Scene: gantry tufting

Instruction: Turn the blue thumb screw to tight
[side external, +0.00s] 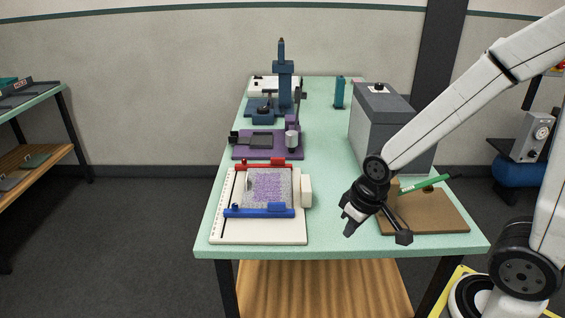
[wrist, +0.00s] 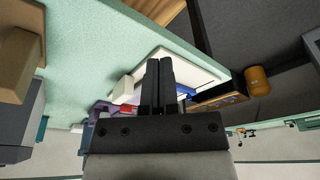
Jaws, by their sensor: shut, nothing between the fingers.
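I cannot make out a distinct blue thumb screw in either view. A blue bar (side external: 262,211) lies across the near end of a white frame (side external: 232,236), and a red bar (side external: 262,165) crosses its far end. A grey and purple tufted piece (side external: 268,186) lies between the bars. My gripper (side external: 349,222) is above the table's front, right of the white frame and apart from it. In the wrist view my gripper (wrist: 160,70) has its two fingers together with nothing between them. They hide part of the white frame (wrist: 190,65) and the blue bar (wrist: 184,90).
A purple fixture (side external: 268,153) and a dark blue upright device (side external: 285,85) stand farther back. A grey box (side external: 385,120) stands at the right. A brown board (side external: 440,215) with a green pen-like tool (side external: 425,184) lies right of my gripper. The table (side external: 325,170) is clear mid-length.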

